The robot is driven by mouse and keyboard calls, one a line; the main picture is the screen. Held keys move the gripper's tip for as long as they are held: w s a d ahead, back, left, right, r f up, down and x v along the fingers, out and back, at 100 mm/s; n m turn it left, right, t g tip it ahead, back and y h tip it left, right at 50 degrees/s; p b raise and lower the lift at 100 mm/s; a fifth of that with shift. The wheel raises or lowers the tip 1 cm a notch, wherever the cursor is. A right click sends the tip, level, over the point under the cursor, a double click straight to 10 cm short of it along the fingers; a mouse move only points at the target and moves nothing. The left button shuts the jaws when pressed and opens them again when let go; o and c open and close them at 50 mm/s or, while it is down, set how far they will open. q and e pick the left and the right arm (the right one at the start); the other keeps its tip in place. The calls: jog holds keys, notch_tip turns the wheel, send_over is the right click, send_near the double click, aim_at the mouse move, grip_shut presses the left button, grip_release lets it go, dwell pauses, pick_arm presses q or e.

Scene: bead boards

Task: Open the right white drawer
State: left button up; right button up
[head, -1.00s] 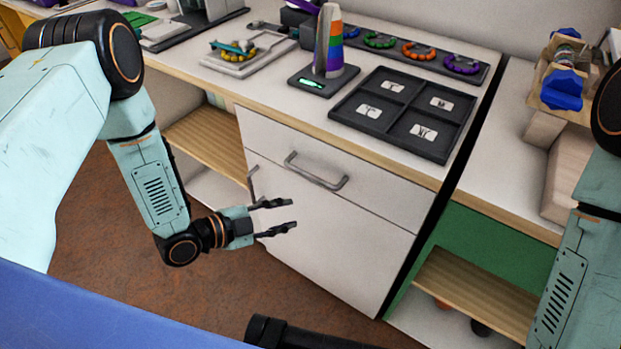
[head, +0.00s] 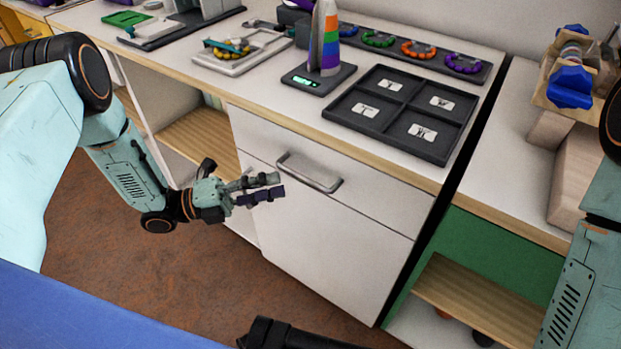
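The white drawer (head: 375,197) is the upper front of the white cabinet below the worktop. It is shut, flush with the panel below it. Its grey bar handle (head: 310,174) is in clear view. My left gripper (head: 281,185) is in front of the cabinet, just left of and a little below the handle, and looks apart from it. Its two fingers show separately with a narrow gap, seen at a slant, with nothing between them. My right arm (head: 580,265) runs down the right edge, and its gripper is out of view.
A white lower panel (head: 330,255) is under the drawer. Open shelves (head: 200,135) are left of the cabinet, and a green-backed shelf (head: 490,250) is right. A black sorting tray (head: 405,112) and a striped cone (head: 324,45) stand on the worktop above.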

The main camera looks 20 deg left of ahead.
aim_at(304, 177)
pick_arm(q)
jog(key=b+x, duration=0.1)
jog(key=x, duration=0.6)
jog(key=shift+b, duration=0.4)
jog(key=shift+w, duration=0.1)
jog(key=shift+d, duration=0.1)
jog(key=c, duration=0.3)
grip_shut()
